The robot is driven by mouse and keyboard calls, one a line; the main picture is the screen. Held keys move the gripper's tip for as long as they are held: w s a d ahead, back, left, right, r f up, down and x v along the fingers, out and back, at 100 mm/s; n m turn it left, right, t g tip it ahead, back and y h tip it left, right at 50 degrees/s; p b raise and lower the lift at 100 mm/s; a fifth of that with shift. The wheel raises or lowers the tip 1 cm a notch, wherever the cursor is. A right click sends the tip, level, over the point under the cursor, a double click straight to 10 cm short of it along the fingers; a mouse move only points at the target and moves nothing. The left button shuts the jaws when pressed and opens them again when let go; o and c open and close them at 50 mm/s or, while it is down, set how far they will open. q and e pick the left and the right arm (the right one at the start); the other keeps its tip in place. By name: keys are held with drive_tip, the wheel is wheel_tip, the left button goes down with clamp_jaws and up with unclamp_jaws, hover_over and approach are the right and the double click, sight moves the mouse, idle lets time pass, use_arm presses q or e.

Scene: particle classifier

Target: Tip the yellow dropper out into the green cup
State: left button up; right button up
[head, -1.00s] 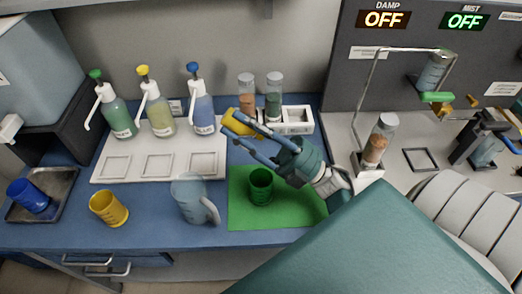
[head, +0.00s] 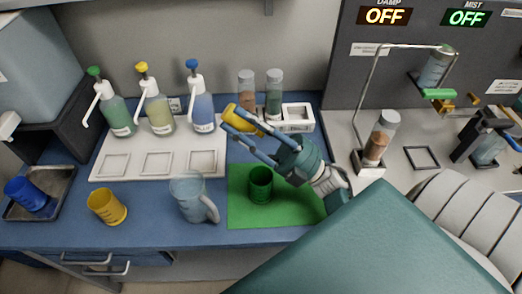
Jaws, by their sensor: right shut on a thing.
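The green cup (head: 260,184) stands upright on a green mat (head: 290,211) on the blue counter. My right gripper (head: 232,124) is shut on a yellow vessel (head: 244,119), which appears to be the yellow dropper. It is tilted and held above the counter, behind and a little left of the green cup. The gripper's blue fingers cover part of it, and its contents cannot be seen. My left gripper is not in view.
A clear jug (head: 191,197) and a yellow cup (head: 107,206) stand left of the mat. Pump bottles line a white board (head: 146,171). Vials in a white rack (head: 299,118) stand behind my right gripper.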

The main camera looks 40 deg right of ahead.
drive_tip(key=shift+s+d+r+t+y+b, duration=0.15)
drive_tip(key=shift+t+y+b, duration=0.15)
drive_tip(key=shift+b, duration=0.45)
idle(0.8)
idle(0.9)
